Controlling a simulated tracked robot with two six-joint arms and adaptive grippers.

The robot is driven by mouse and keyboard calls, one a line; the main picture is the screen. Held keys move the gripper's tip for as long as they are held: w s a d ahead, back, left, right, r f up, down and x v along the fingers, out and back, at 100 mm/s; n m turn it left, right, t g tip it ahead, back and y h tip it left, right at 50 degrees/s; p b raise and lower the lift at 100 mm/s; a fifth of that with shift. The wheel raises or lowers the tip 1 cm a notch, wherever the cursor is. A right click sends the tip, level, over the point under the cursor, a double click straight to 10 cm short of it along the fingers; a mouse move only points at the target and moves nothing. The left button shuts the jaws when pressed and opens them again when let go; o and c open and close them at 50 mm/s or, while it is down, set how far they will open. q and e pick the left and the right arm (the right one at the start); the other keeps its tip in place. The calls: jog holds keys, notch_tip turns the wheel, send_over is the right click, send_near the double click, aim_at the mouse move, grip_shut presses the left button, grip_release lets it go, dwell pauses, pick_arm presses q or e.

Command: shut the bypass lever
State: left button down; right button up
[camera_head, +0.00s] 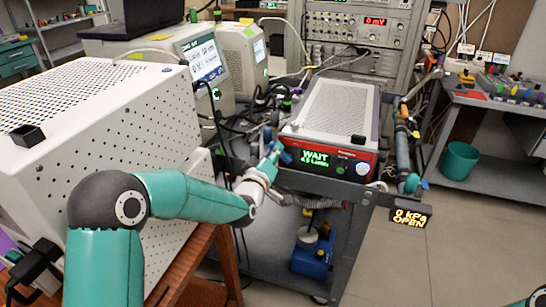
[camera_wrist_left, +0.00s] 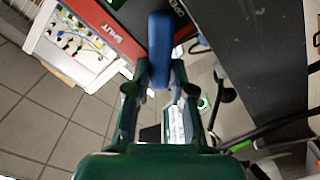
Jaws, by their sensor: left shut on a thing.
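The bypass lever is a blue bar (camera_wrist_left: 160,45) in the left wrist view, at the edge of a red and dark panel. The word OPEN is printed just right of its upper end, and SHUT stands further left on the red strip. My left gripper (camera_wrist_left: 160,74) is shut on the lever, with one green finger on each side. In the head view my left gripper (camera_head: 276,155) is at the left front corner of the red-fronted unit (camera_head: 330,155), which shows WAIT in green. My right gripper is out of view.
The unit stands on a dark cart with a blue pump-like item (camera_head: 312,258) on its lower shelf. A white perforated box (camera_head: 95,140) lies close to my left arm. Cables hang behind the gripper. A teal bin (camera_head: 460,160) stands under the right bench.

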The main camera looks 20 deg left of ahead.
pick_arm(q)
jog(key=m+b, duration=0.1)
jog(key=d+m+b, duration=0.1)
jog(key=m+b, duration=0.1)
jog(key=m, duration=0.1)
jog(key=shift+d+r+b, duration=0.2)
jog(key=shift+r+b, duration=0.05)
jog(key=shift+b, duration=0.05)
jog(key=m, duration=0.1)
jog(key=d+m+b, duration=0.1)
jog(key=shift+r+m, duration=0.2)
jog(key=shift+m, duration=0.2)
jog(key=shift+s+d+r+m+b, duration=0.1)
jog(key=shift+d+m+b, duration=0.35)
jog(key=shift+m, duration=0.95)
jog(key=shift+d, duration=0.15)
jog(key=c, duration=1)
grip_release()
jog(key=shift+r, duration=0.1)
